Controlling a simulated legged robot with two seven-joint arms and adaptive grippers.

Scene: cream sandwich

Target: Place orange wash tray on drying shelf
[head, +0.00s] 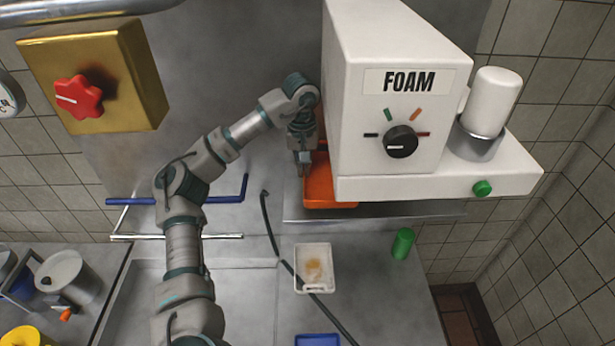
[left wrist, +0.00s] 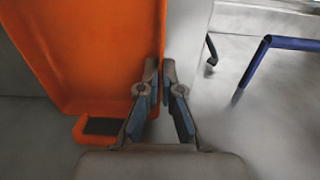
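The orange wash tray (head: 319,185) is at the left side of the white FOAM machine, partly hidden behind and under it, above a grey metal ledge (head: 400,213). My left gripper (head: 303,170) is at the tray's left edge. In the left wrist view, the fingers of my left gripper (left wrist: 159,72) are close together, one on each side of the orange tray's (left wrist: 90,50) edge, and look shut on it. My right gripper is out of view.
The FOAM machine (head: 385,60) stands close to the right of my left gripper. A white tray (head: 314,268) with brownish residue, a green cylinder (head: 403,243) and a blue tray (head: 317,340) are on the lower counter. A black hose (head: 269,225) crosses there. A pot (head: 70,275) is far left.

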